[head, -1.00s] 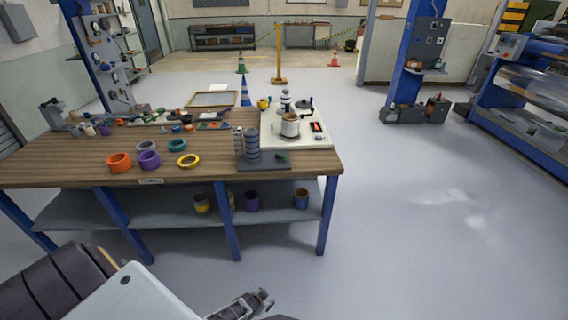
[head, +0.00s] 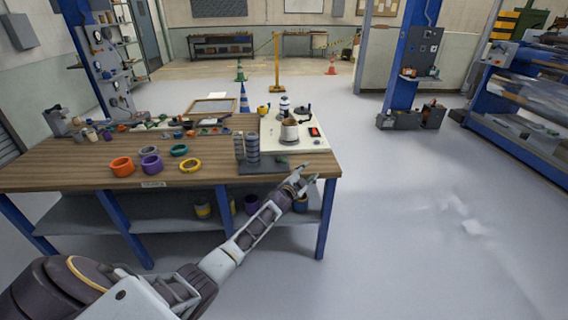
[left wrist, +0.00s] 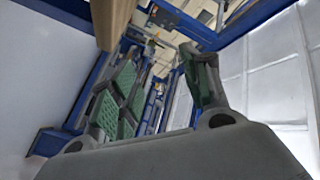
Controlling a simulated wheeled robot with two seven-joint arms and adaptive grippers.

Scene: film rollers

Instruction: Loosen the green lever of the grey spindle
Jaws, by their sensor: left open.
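The grey spindle (head: 252,148) stands upright on a dark base plate (head: 258,169) near the right end of the wooden table. A small green part, which looks like the lever (head: 282,159), lies at the plate's right side; its exact position is too small to tell. My left gripper (head: 300,179) is at the table's front edge, right of and nearer than the spindle, apart from it. In the left wrist view its green-padded fingers (left wrist: 165,85) are spread with nothing between them. The spindle cannot be made out there. My right gripper is not in view.
The wooden table (head: 70,165) has a front edge close to my left gripper. A white board with a pot (head: 289,131) stands behind the spindle. Orange (head: 121,166), purple (head: 151,163) and yellow (head: 190,165) rings lie left. Floor right of the table is clear.

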